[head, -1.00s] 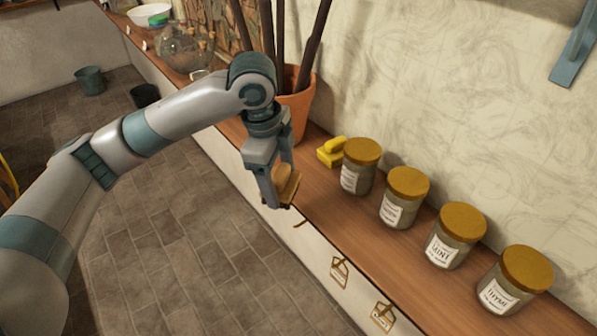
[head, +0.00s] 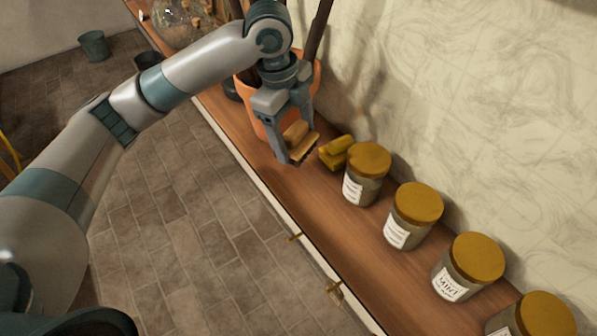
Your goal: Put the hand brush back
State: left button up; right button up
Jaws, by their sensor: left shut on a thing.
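My left gripper (head: 292,154) is shut on a small wooden hand brush (head: 304,146) with dark bristles on its underside. It holds the brush over the wooden shelf (head: 304,207), in front of the terracotta pot and just left of a yellow brush-like object (head: 335,152). The gripper fingers hide part of the held brush. I cannot tell whether the bristles touch the shelf. My right gripper is not in view.
Several labelled jars with golden lids, the nearest one (head: 366,174) beside the yellow object, stand along the shelf. A terracotta pot (head: 247,95) with dark sticks stands behind my gripper. The shelf's front strip is clear; tiled floor (head: 190,220) lies left.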

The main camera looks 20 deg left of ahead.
pick_arm(q)
jog(key=shift+s+r, duration=0.2)
jog(key=shift+s, duration=0.15)
jog(key=shift+f, duration=0.25)
notch_tip(320, 180, down, 5)
jog(key=shift+f+p, duration=0.2)
jog(key=shift+p, duration=1)
jog(key=shift+w+f, duration=0.15)
jog(key=shift+f, duration=0.1)
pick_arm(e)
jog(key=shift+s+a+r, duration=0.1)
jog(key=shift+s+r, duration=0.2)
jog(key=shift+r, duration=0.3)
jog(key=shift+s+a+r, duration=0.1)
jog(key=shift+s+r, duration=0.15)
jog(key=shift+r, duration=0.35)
pick_arm(q)
jog(key=shift+f, duration=0.1)
notch_tip(320, 180, down, 2)
jog(key=shift+f+p, duration=0.2)
jog(key=shift+p, duration=0.45)
jog(key=shift+f, duration=0.6)
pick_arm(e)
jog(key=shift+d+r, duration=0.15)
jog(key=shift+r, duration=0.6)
